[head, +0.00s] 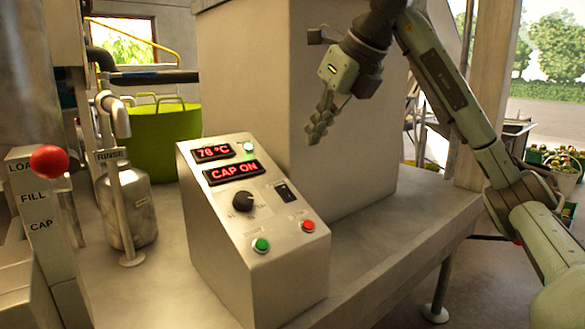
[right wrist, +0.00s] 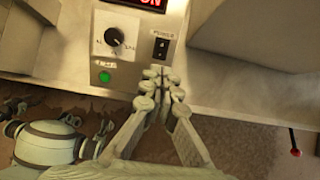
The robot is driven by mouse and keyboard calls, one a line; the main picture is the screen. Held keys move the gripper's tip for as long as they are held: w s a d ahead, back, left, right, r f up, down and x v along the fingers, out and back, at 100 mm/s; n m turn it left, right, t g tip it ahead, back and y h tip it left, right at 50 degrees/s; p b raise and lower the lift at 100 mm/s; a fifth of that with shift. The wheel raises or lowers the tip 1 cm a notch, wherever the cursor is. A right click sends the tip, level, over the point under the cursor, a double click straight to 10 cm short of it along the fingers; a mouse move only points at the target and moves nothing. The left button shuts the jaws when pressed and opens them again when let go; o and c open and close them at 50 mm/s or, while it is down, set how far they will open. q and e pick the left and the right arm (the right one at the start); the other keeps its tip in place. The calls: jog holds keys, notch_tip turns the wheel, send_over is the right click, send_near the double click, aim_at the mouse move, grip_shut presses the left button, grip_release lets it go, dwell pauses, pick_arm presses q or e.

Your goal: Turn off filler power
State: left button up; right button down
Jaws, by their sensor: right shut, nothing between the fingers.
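A grey sloped control box (head: 250,220) stands on the metal counter. Its displays read "78 °C" (head: 213,152) and "CAP ON" (head: 233,172) in red. A small lit lamp (head: 249,147) is at its top right. A black rocker switch (head: 286,191) sits right of the black knob (head: 243,201); both also show in the right wrist view, the switch (right wrist: 161,48) just beyond my fingertips. A green button (head: 261,245) and a red button (head: 308,226) are below.
A lever with a red ball (head: 49,161) stands at left beside LOAD, FILL and CAP labels. A metal bottle (head: 132,205) stands under the rinse spout. A large grey block (head: 290,100) rises behind the box. The counter right of the box is clear.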

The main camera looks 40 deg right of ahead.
aim_at(281, 187)
jog(key=x, duration=1.3)
jog(key=shift+a, duration=0.15)
jog(key=shift+w+f, duration=0.25)
jog(key=shift+f, duration=0.1)
pick_arm(q)
jog(key=shift+w+r, duration=0.45)
jog(key=shift+r, duration=0.05)
pick_arm(e)
jog(key=shift+w+f, duration=0.15)
jog(key=shift+w, duration=0.1)
jog(key=shift+w+f, duration=0.15)
jog(key=shift+w, duration=0.1)
pick_arm(q)
jog(key=shift+w+a+f, duration=0.1)
jog(key=shift+w, duration=0.4)
pick_arm(e)
jog(key=shift+s, duration=0.1)
